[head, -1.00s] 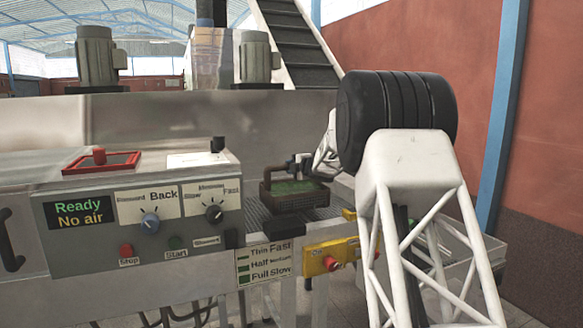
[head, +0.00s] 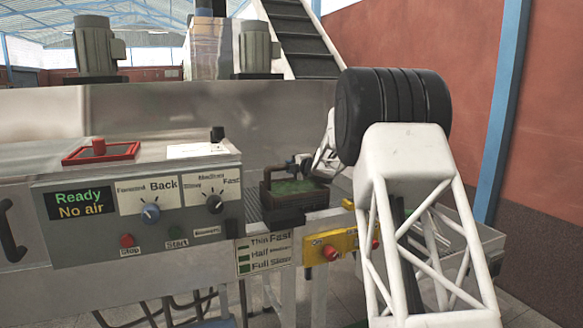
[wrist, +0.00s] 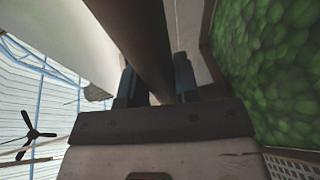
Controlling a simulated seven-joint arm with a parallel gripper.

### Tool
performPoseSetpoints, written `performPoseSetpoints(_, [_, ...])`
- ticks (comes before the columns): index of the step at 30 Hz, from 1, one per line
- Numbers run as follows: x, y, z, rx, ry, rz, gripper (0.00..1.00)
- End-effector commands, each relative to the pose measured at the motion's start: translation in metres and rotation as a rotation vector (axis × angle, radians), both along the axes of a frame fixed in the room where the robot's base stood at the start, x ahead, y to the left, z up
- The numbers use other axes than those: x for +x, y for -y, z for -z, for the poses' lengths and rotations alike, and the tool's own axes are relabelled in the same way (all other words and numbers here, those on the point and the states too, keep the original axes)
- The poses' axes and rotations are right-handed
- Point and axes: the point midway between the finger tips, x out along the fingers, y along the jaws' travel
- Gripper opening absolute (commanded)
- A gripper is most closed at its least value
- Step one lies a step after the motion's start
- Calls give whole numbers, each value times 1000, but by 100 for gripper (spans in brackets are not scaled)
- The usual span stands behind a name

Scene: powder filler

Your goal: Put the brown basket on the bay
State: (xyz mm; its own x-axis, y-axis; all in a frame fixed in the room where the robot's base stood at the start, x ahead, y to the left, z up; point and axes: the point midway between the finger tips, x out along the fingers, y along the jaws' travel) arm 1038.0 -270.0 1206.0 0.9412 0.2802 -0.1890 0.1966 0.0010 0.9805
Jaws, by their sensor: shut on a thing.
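The brown basket (head: 283,203) holds green, leaf-like pieces and hangs upright at the end of the machine, just above or on its belt-like surface. I cannot tell whether its bottom touches. My gripper (head: 303,164) is shut on the basket's brown handle, above its rim. In the wrist view, the handle (wrist: 148,50) runs between the two dark fingers of my gripper (wrist: 155,88). The green contents (wrist: 265,65) fill the right side there. The bay is not clearly identifiable; the grey mesh surface (head: 254,201) shows beside the basket, and the basket hides what lies under it.
A control panel (head: 140,205) with knobs stands to the left, its display reading "Ready / No air". A speed sign (head: 264,255) and a yellow button box (head: 330,246) are on the front, below the basket. A grey tray (head: 480,246) is at the right, partly behind my arm.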

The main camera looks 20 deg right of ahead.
Motion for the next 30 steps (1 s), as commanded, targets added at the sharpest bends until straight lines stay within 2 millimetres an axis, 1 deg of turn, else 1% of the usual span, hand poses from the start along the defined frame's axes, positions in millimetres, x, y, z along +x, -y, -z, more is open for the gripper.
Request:
performPoseSetpoints(1, [0, 0, -2, 0, 3, 0, 0])
performPoseSetpoints(2, [0, 0, 1, 0, 0, 0, 32])
performPoseSetpoints(6, [0, 0, 1, 0, 0, 0, 54])
performPoseSetpoints(20, [-1, 0, -2, -1, 0, 0, 55])
performPoseSetpoints(26, [-13, 4, -5, -1, 0, 1, 55])
performPoseSetpoints(30, [-28, 9, -8, 0, 0, 1, 55])
